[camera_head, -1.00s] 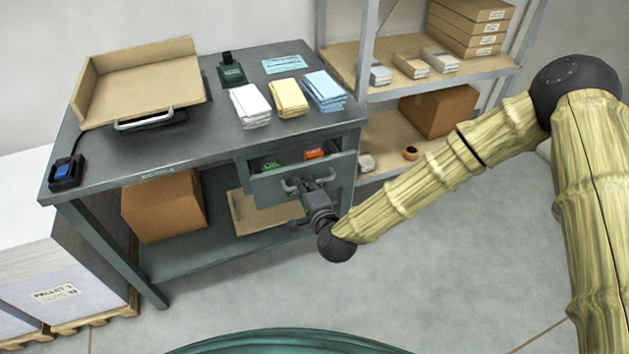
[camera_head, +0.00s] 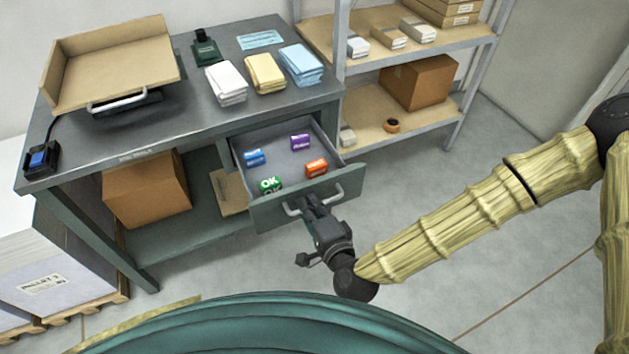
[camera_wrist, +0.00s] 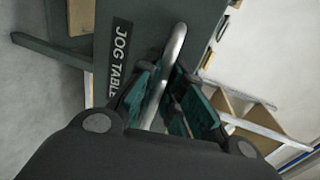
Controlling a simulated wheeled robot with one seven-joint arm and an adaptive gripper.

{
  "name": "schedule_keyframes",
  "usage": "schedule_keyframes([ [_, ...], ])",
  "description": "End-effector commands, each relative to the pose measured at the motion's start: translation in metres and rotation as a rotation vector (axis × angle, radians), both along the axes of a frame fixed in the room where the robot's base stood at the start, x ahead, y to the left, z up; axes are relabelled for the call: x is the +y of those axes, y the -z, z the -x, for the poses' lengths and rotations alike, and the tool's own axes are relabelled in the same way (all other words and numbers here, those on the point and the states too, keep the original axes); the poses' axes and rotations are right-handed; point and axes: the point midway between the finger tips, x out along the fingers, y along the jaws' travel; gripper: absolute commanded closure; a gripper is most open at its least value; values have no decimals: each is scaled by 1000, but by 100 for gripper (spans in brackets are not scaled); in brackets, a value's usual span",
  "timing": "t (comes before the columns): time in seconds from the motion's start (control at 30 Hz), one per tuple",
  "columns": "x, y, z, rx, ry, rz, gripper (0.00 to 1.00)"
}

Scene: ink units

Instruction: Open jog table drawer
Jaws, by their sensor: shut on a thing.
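The jog table drawer (camera_head: 263,212) is pulled well out from under the grey table top, and its inside shows. In it lie a blue block (camera_head: 254,158), a purple block (camera_head: 300,142), an orange-red block (camera_head: 316,168) and a green block marked OK (camera_head: 269,184). My gripper (camera_head: 311,202) is at the drawer front, shut on the silver bar handle (camera_head: 291,210). In the wrist view the handle (camera_wrist: 176,45) passes between the teal finger pads (camera_wrist: 165,98), beside a "JOG TABLE" label (camera_wrist: 120,60).
A shelf rack (camera_head: 400,50) stands at right. A cardboard box (camera_head: 145,190) sits below the table. The floor ahead is clear.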

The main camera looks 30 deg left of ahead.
Motion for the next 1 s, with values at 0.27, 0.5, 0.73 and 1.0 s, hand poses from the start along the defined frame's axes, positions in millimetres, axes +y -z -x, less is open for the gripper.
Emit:
schedule_keyframes([
  [0.27, -1, 0, -1, -1, 1, 1, 100],
  [0.5, -1, 0, 0, -1, 1, 1, 68],
  [0.73, -1, 0, 0, 0, 0, 0, 68],
  [1.0, -20, -4, 12, 1, 0, 2, 68],
])
